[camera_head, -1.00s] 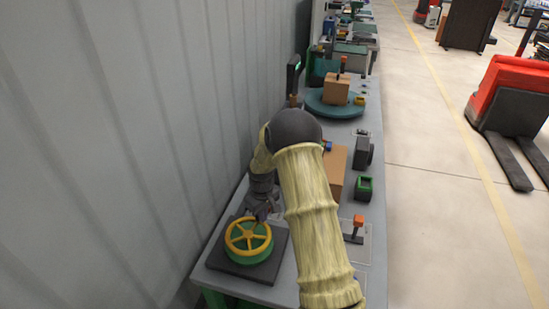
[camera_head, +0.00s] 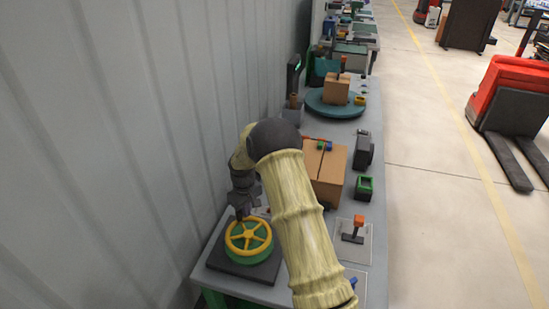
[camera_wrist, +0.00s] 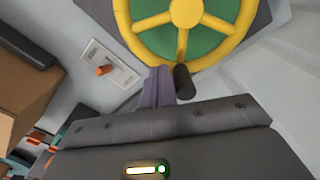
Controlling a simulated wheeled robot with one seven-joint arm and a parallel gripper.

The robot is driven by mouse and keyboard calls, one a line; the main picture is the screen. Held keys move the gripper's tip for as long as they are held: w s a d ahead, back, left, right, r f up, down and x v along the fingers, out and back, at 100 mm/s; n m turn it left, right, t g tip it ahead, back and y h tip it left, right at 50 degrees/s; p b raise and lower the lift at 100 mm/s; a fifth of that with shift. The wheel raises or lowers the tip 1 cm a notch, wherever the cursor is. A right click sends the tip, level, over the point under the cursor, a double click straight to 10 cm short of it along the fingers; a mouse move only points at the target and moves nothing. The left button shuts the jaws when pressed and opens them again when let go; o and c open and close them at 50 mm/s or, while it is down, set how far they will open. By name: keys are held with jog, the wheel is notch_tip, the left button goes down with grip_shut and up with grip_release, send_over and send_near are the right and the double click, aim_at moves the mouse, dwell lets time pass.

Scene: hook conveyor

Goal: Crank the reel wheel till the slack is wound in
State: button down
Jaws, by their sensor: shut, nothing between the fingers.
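The reel wheel (camera_head: 249,238) has a yellow spoked rim over a green body and sits on a dark square plate at the near end of the bench. It also shows at the top of the wrist view (camera_wrist: 185,12). A dark upright crank handle (camera_wrist: 183,82) stands at its rim. My gripper (camera_wrist: 159,72) is shut and empty. Its fingertips are just left of the handle in the wrist view; whether they touch it I cannot tell. In the head view my gripper (camera_head: 241,211) is at the wheel's far edge.
A cardboard box (camera_head: 328,178) stands on the bench beyond my arm. A lever with an orange knob (camera_head: 358,222) is on a plate to the right. A corrugated wall (camera_head: 130,130) runs close along the left. A teal turntable (camera_head: 336,103) with another box is farther off.

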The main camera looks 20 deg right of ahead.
aim_at(227, 236)
jog(key=shift+a, duration=0.15)
jog(key=shift+s+a, duration=0.1)
jog(key=shift+a, duration=1.75)
jog(key=shift+s+a, duration=0.55)
jog(key=shift+a, duration=0.2)
jog(key=shift+s+a, duration=0.55)
jog(key=shift+a, duration=0.2)
jog(key=shift+s+a+b, duration=0.2)
jog(key=shift+s+a, duration=0.2)
jog(key=shift+s, duration=0.4)
jog(key=shift+s+a+b, duration=0.15)
jog(key=shift+s+a, duration=0.2)
jog(key=shift+s, duration=0.45)
